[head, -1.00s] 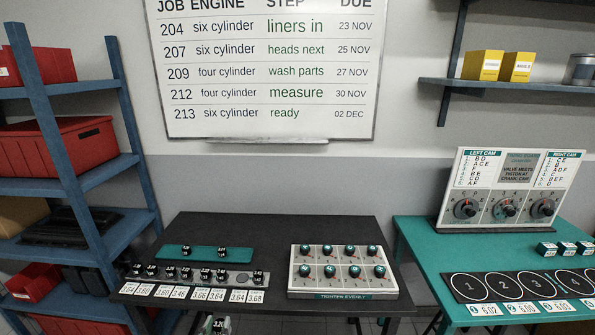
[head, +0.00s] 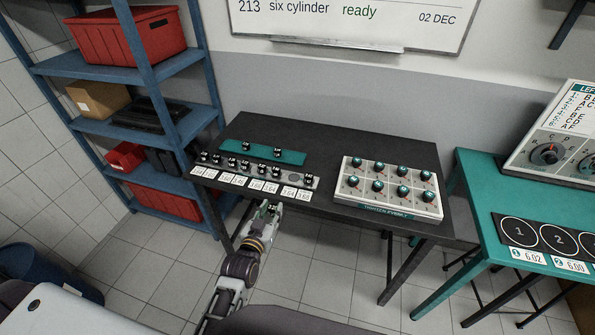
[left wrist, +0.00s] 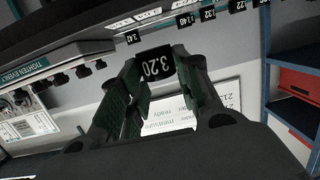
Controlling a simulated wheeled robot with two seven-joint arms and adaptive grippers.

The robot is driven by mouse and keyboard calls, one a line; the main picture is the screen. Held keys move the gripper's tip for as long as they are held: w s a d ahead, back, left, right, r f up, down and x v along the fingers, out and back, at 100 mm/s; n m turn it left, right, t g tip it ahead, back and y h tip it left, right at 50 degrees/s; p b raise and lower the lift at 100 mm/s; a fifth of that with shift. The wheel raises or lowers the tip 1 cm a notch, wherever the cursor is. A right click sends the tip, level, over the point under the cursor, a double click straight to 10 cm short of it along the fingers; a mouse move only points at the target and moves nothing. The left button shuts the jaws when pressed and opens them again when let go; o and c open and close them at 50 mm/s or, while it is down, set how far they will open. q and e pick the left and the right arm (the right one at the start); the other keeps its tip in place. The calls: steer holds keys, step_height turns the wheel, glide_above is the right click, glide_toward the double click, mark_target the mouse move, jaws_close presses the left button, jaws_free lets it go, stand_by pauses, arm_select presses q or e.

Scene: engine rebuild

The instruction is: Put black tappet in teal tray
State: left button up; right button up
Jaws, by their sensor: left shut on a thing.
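My left gripper (head: 271,208) is in front of the dark table's near edge, below the rack of tappets. In the left wrist view its green-padded fingers (left wrist: 158,72) are shut on a black tappet (left wrist: 155,63) marked 3.20. The teal tray (head: 227,146) lies at the back left of the table. Two black tappets (head: 277,152) stand on it, apart from each other. Several more black tappets (head: 231,162) stand in a grey rack (head: 314,188) in front of the tray, with a round bare spot near its right end. My right gripper is out of view.
White number cards (head: 239,180) line the table's front edge before the rack. A white panel with several teal-topped knobs (head: 388,184) stands to the right. A teal table (head: 485,190) is further right, and a blue shelf (head: 150,70) is at the left.

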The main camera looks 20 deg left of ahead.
arm_select(q)
steer(key=w+r+p, duration=0.1)
steer(key=w+p, duration=0.1)
steer(key=w, duration=1)
step_height(320, 180, up, 4)
steer(key=p, duration=0.2)
glide_above(293, 181)
steer(key=shift+r+h, duration=0.1)
steer(key=shift+h, duration=0.2)
steer(key=shift+a+f+b, duration=0.1)
steer(key=shift+f+b, duration=2.25)
steer(key=shift+f, duration=0.2)
steer(key=shift+f+b, duration=1.35)
steer(key=shift+f, duration=0.05)
steer(key=shift+f+b, duration=0.65)
steer(key=shift+f, duration=0.25)
steer(key=shift+f, duration=0.15)
